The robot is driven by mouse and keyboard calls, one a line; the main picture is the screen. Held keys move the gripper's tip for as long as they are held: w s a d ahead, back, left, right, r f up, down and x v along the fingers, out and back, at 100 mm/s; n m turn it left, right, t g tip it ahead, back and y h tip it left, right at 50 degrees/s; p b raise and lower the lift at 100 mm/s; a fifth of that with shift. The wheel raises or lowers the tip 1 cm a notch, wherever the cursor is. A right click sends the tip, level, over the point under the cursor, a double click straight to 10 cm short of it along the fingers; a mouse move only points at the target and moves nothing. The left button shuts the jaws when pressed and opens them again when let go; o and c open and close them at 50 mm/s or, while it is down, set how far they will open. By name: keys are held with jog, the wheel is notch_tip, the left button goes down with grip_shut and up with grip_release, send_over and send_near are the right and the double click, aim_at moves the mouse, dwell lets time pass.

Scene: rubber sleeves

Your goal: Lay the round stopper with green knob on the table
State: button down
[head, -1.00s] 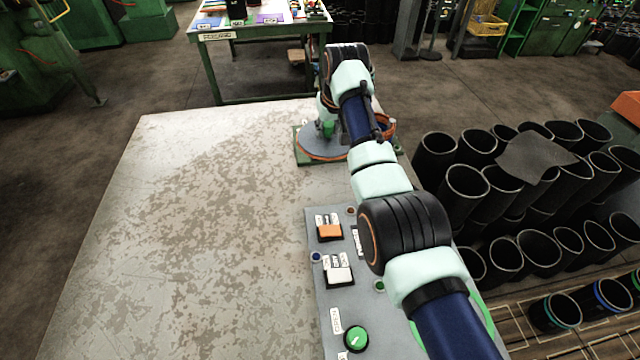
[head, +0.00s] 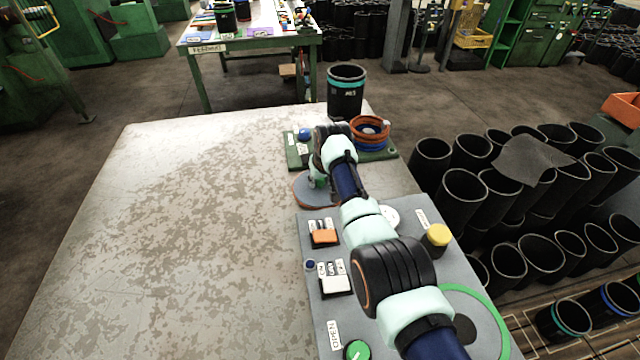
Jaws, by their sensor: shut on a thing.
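The round stopper (head: 308,196) is a flat grey disc with an orange-brown edge. It lies about level, over or on the right part of the pale table (head: 190,240), between the green board and the grey control panel. My gripper (head: 318,180) is above the disc's middle, shut on its green knob (head: 321,183). My wrist hides part of the disc and most of the grip. I cannot tell whether the disc touches the table.
The green board (head: 296,160) holds an orange ring (head: 370,126) and a blue knob (head: 305,133). A black sleeve (head: 346,92) stands behind it. The control panel (head: 312,285) has several buttons. Many black sleeves (head: 465,190) stand at right. The table's left is clear.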

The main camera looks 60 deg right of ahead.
jog(key=shift+r, duration=0.1)
jog(key=shift+f, duration=0.2)
jog(key=c, duration=0.8)
grip_release()
jog(key=shift+r, duration=0.25)
jog(key=p+v, duration=0.6)
jog(key=v, duration=0.5)
jog(key=shift+s+a+r, duration=0.1)
jog(key=shift+r, duration=0.25)
